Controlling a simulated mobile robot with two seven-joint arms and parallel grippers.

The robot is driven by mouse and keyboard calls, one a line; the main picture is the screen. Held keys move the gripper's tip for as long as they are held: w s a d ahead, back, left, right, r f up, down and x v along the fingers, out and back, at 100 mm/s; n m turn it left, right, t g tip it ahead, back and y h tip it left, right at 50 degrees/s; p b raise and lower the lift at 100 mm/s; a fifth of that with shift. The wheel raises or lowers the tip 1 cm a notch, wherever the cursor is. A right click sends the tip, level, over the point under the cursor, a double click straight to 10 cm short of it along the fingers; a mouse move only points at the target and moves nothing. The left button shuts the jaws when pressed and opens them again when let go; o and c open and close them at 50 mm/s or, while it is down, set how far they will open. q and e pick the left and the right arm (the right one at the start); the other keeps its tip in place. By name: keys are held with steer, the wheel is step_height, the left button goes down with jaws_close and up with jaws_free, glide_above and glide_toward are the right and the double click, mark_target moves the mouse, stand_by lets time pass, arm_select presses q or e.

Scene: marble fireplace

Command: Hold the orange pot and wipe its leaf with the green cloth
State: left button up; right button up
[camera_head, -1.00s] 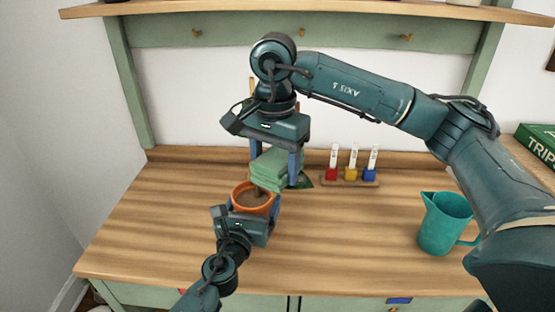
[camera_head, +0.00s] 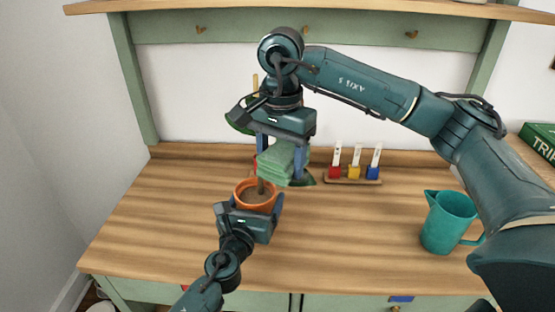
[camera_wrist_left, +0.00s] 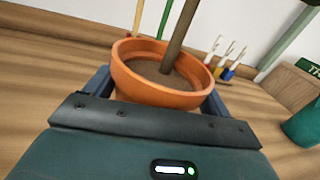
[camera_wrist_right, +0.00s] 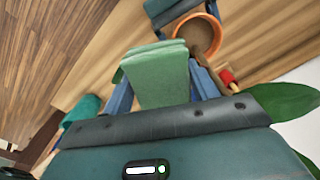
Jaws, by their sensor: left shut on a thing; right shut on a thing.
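The orange pot (camera_head: 252,207) stands on the wooden worktop, with brown soil and a stem (camera_wrist_left: 178,38) rising from it. My left gripper (camera_head: 256,203) is shut around the pot's sides; its fingers flank the pot (camera_wrist_left: 155,92) in the left wrist view. My right gripper (camera_head: 281,168) is above the pot, shut on the folded green cloth (camera_head: 273,162), which hangs down in the right wrist view (camera_wrist_right: 160,78). A green leaf (camera_head: 238,122) shows left of the right gripper, and another part (camera_head: 306,179) right of its fingers. The right gripper hides much of the plant.
A teal jug (camera_head: 446,222) stands at the right of the worktop. A green shelf frame (camera_head: 135,80) rises behind. The worktop's left side is clear.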

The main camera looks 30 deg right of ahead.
steer(key=shift+w+d, duration=0.3)
steer(key=shift+d, duration=0.3)
steer(key=shift+s+a+f, duration=0.1)
steer(key=shift+s+a, duration=0.2)
steer(key=shift+a, duration=0.2)
steer(key=shift+s+a+f, duration=0.1)
steer(key=shift+s+a, duration=0.2)
steer(key=shift+a, duration=0.2)
steer(key=shift+s+a+r, duration=0.1)
steer(key=shift+s+a, duration=0.35)
steer(key=shift+a, duration=0.35)
steer(key=shift+w+d+r, duration=0.1)
steer(key=shift+w+d, duration=0.2)
steer(key=shift+d, duration=0.2)
steer(key=shift+w+d+r, duration=0.1)
steer(key=shift+w+d, duration=0.2)
steer(key=shift+d, duration=0.2)
